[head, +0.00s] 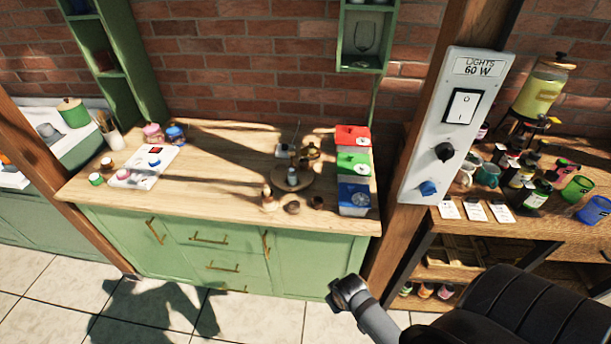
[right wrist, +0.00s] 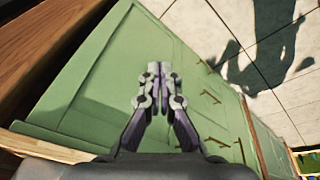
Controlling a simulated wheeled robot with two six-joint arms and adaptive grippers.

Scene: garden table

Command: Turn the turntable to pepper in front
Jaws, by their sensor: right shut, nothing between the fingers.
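A small round wooden turntable (head: 308,183) sits on the right part of the wooden counter (head: 215,175). It carries a small grey-and-white item (head: 292,176) near its middle and a brass-coloured item (head: 311,151) at its back edge. Small brown items stand at its front. I cannot tell which thing is the pepper. My right gripper (head: 343,291) is low in front of the counter, well apart from the turntable. In the right wrist view its fingers (right wrist: 159,70) are together and empty, against the green cabinet doors. My left gripper is not in view.
Red (head: 352,137), green (head: 354,162) and blue (head: 354,197) boxes stand right of the turntable. A wooden post with a lights panel (head: 455,125) rises farther right. A white board (head: 147,170) with small items lies on the left. The counter's middle is clear.

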